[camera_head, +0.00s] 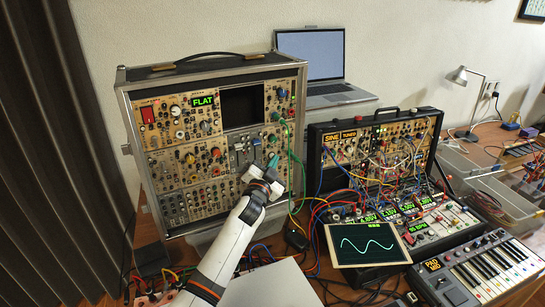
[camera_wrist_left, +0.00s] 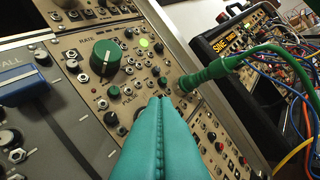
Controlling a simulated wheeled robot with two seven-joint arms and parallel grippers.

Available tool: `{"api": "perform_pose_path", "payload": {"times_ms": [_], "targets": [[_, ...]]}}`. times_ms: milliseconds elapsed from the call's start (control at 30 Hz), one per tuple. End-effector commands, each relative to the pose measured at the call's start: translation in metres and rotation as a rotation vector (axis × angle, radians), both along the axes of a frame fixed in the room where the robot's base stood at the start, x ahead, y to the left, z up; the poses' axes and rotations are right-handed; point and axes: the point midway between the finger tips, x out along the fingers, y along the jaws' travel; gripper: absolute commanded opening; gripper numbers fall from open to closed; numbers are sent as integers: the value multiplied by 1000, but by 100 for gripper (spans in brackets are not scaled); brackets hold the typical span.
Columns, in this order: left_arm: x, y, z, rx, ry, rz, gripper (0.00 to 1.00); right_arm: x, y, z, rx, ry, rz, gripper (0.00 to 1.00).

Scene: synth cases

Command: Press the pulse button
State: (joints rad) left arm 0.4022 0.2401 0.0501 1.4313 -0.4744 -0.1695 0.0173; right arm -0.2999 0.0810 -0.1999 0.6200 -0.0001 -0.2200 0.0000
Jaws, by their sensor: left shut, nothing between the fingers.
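The tall modular synth case (camera_head: 130,103) stands at the left of the desk. In the left wrist view its beige panel (camera_wrist_left: 82,121) carries a large green knob (camera_wrist_left: 106,57) under the label RATE. A small green button (camera_wrist_left: 113,92) sits below that knob, beside lettering that looks like PULSE. My left gripper (camera_head: 273,162) is shut and empty in front of the case's right side. Its teal fingertips (camera_wrist_left: 158,100) are close to the panel, just right of and below the small green button; whether they touch the panel I cannot tell. The fingers hide the panel behind them.
A green cable plug (camera_wrist_left: 215,69) sticks out just right of the fingertips. A second case (camera_head: 425,116) with many patch cables, a tablet (camera_head: 367,243) showing a wave and a keyboard (camera_head: 490,265) stand to the right. A laptop (camera_head: 311,53) is behind.

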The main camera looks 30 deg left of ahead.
Motion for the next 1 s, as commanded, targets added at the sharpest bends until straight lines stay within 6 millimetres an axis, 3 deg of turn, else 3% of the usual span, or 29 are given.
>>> {"api": "perform_pose_path", "payload": {"times_ms": [433,1000], "targets": [[-4,-7,0,-1,0,0,0,0,0,2,0,0,0,42],[-34,-51,0,-1,0,0,0,0,0,10,0,0,0,42]]}}
